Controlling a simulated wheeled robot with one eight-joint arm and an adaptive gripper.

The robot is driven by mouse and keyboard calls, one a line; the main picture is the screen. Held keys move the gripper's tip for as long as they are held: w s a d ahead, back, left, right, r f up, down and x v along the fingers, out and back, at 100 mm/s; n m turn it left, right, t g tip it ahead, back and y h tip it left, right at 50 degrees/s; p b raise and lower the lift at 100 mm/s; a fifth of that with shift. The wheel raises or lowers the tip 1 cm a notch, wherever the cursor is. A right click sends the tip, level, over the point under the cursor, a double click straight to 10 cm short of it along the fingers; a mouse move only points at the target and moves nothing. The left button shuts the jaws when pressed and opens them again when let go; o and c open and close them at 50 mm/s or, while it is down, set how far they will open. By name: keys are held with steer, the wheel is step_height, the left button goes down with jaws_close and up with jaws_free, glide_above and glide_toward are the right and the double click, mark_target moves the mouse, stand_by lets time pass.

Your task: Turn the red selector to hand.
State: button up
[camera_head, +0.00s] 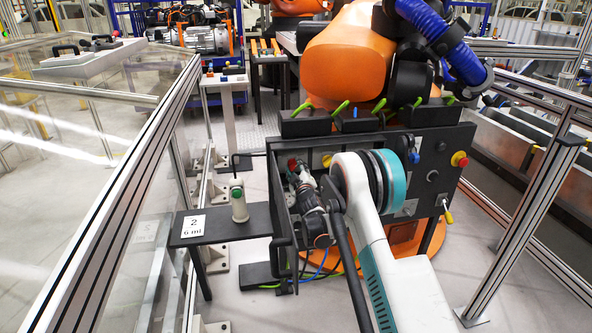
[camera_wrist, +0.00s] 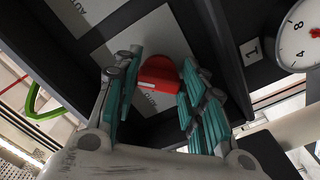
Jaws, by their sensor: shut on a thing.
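The red selector (camera_wrist: 160,72) shows in the wrist view between the teal pads of my gripper (camera_wrist: 158,80). It is mounted on a grey label plate (camera_wrist: 148,44) on a dark panel. My gripper is shut on the selector, with pads on its left and right sides. The lettering on the plate is partly covered, so I cannot tell the selector's setting. In the head view my gripper (camera_head: 296,172) is at the left part of the black panel (camera_head: 436,140), and a bit of red (camera_head: 292,164) shows at its tip.
A white gauge (camera_wrist: 299,38) and a tag marked 1 (camera_wrist: 252,51) are right of my gripper. A side shelf (camera_head: 225,228) holds a pale bottle-like object (camera_head: 238,202) and a card marked 2 (camera_head: 193,226). A blue knob (camera_head: 413,157) and a red-yellow button (camera_head: 459,159) sit on the panel.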

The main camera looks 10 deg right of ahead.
steer(key=shift+f, duration=0.1)
stand_by(0.3)
steer(key=o, duration=1.1)
steer(key=shift+c, duration=0.2)
steer(key=s, duration=1.2)
